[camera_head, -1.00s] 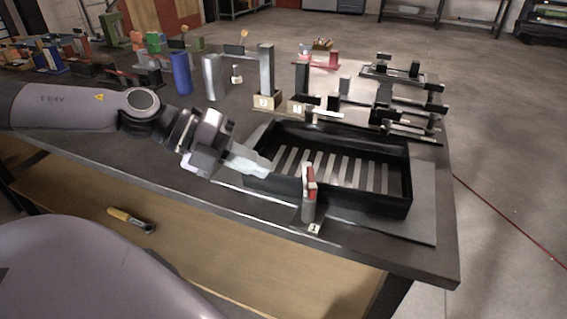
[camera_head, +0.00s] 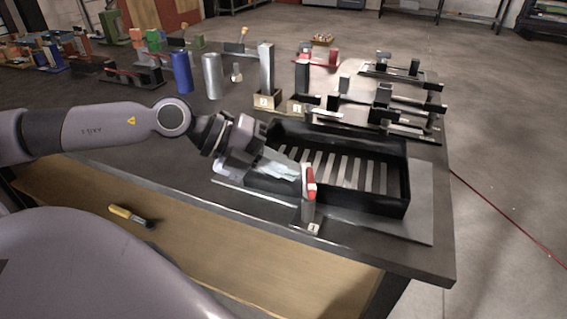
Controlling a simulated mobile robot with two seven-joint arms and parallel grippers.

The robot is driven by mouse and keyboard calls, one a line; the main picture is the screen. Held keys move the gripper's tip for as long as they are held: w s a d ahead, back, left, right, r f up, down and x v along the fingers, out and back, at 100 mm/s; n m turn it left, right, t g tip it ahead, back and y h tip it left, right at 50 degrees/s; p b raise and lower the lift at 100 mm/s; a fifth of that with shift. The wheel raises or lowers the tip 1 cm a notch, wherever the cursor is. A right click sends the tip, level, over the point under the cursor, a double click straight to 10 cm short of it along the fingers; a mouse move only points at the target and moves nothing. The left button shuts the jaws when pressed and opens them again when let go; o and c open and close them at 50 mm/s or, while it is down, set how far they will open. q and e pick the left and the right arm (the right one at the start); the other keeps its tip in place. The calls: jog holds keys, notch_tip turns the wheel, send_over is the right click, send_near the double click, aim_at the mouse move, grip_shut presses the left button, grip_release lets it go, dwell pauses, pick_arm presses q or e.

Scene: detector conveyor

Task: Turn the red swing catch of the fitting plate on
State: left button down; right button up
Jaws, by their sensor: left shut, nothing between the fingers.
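The red swing catch (camera_head: 310,181) stands upright on a small grey post at the front edge of the black slatted tray (camera_head: 408,180). The tray sits on a flat grey plate (camera_head: 424,215) at the table's right end. A small label with a mark (camera_head: 314,227) lies at the foot of the post. My left gripper (camera_head: 297,172) is shut and empty. Its fingertips are at the left side of the catch, close to its upper part; I cannot tell whether they touch. My right gripper is not in view.
Behind the tray stand black fixtures (camera_head: 385,98), small boxes with upright blocks (camera_head: 267,100), a silver cylinder (camera_head: 212,76) and a blue cylinder (camera_head: 182,72). A yellow-handled tool (camera_head: 130,215) lies on the wooden shelf below. The tabletop left of the tray is mostly clear.

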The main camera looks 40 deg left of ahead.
pick_arm(q)
jog(key=shift+w, duration=0.1)
dwell(0.4)
jog(key=shift+w+r+m+g+p, duration=0.15)
jog(key=shift+w+m+g+p, duration=0.15)
jog(key=shift+m+g+p, duration=0.1)
jog(key=shift+w+d+m+g+h+p, duration=0.25)
jog(key=shift+w+m+g+h+p, duration=0.3)
jog(key=shift+m+g, duration=0.3)
jog(key=shift+w+d+m+p, duration=0.15)
jog(key=shift+d+m+p, duration=0.1)
jog(key=shift+p, duration=0.25)
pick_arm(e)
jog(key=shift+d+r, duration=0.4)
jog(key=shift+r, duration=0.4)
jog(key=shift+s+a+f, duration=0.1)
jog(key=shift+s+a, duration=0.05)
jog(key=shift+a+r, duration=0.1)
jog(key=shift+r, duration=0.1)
pick_arm(q)
jog(key=shift+a, duration=0.1)
